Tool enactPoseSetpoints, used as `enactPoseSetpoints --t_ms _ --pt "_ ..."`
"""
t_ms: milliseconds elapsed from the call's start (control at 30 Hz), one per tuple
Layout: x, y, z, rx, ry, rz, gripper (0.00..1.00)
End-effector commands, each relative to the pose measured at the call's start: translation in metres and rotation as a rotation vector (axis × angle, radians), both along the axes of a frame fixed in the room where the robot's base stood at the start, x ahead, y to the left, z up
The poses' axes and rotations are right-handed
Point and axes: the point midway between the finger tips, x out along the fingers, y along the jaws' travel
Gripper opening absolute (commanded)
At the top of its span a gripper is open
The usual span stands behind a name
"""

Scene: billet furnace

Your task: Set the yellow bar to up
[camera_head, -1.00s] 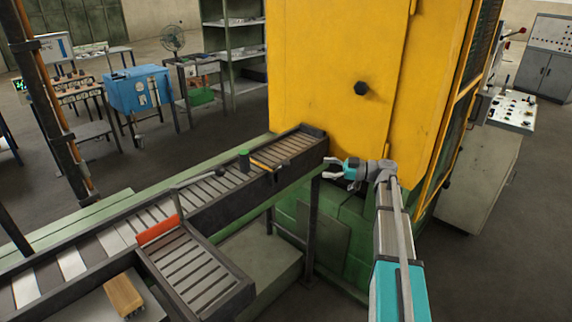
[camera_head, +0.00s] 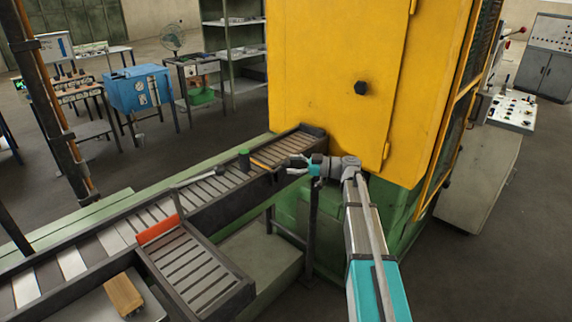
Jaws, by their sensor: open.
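The yellow bar (camera_head: 262,164) is a thin, short bar lying low across the roller conveyor (camera_head: 215,187), near its far end. Its right end has a small dark tip close to my gripper. My gripper (camera_head: 288,165) is open, just right of the bar at the conveyor's right side rail. Its fingers point left toward the bar. I cannot tell whether a finger touches the bar's end.
An orange-red plate (camera_head: 158,229) and a grey lever (camera_head: 195,179) are further down the line. The big yellow furnace cabinet (camera_head: 330,90) rises behind my arm. A wooden block (camera_head: 124,294) lies at front left.

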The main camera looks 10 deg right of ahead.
Motion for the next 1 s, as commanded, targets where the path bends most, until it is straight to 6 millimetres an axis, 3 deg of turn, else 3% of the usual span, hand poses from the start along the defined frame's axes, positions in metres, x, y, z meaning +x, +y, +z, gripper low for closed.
enactPoseSetpoints --t_ms 233,633,1000 --pt "0.007 0.019 0.0 0.0 0.0 0.0 0.78" --pt "0.008 0.021 0.0 0.0 0.0 0.0 0.76" --pt "0.008 0.021 0.0 0.0 0.0 0.0 0.08"
